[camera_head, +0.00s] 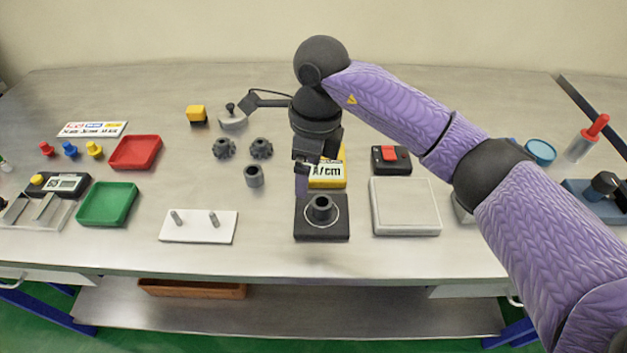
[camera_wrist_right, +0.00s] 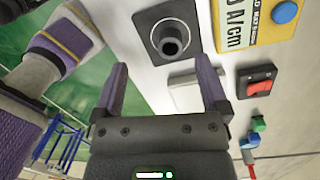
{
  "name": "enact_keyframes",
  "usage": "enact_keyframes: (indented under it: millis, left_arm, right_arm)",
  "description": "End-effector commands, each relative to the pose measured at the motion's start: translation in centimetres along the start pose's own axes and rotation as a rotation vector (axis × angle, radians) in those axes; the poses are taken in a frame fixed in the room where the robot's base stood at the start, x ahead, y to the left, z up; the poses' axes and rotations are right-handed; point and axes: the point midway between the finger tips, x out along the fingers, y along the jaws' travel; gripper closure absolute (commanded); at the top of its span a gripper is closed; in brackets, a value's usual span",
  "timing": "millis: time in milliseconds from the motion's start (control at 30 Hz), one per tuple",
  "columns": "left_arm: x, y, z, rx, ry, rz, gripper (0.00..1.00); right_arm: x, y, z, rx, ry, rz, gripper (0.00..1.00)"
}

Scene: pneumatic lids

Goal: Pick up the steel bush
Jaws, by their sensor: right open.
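A dark grey hollow bush (camera_head: 321,208) stands upright on a black square base (camera_head: 306,231) with a pale ring around it. The bush (camera_wrist_right: 171,41) and base also show at the top of the right wrist view. A second dark grey hollow cylinder (camera_head: 254,177) stands on the bench to the left; I cannot tell which of the two is the steel bush. My right gripper (camera_head: 315,172) is open and empty, over the bench just behind the black base. Its two fingers (camera_wrist_right: 163,76) are spread apart in the wrist view, with the bush beyond them. My left gripper is not in view.
A yellow meter (camera_head: 328,180) stands behind the base, and a grey-white plate (camera_head: 406,207) lies to the right. A white board with two pegs (camera_head: 198,238) lies to the left.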

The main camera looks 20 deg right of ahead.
Motion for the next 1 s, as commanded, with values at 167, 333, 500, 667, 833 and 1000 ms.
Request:
enact_keyframes:
  millis: [167,333,500,667,833,1000]
  left_arm:
    - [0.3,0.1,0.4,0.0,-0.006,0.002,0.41]
    - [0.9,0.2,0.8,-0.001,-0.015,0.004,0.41]
    - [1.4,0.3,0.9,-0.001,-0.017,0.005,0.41]
    - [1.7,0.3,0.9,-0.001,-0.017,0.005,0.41]
    - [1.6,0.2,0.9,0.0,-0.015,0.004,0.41]
    - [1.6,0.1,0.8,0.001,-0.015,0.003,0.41]
  right_arm:
    - [0.2,-1.4,-1.8,0.018,0.101,-0.064,0.06]
    - [3.9,-1.4,-2.1,0.016,0.098,-0.059,0.06]
    - [7.5,-1.1,-2.9,0.016,0.096,-0.058,0.06]
    - [8.9,-1.3,-3.0,0.015,0.094,-0.061,0.06]
    - [8.8,-1.3,-3.0,0.015,0.092,-0.061,0.06]
    - [8.8,-1.3,-3.0,0.015,0.092,-0.061,0.42]
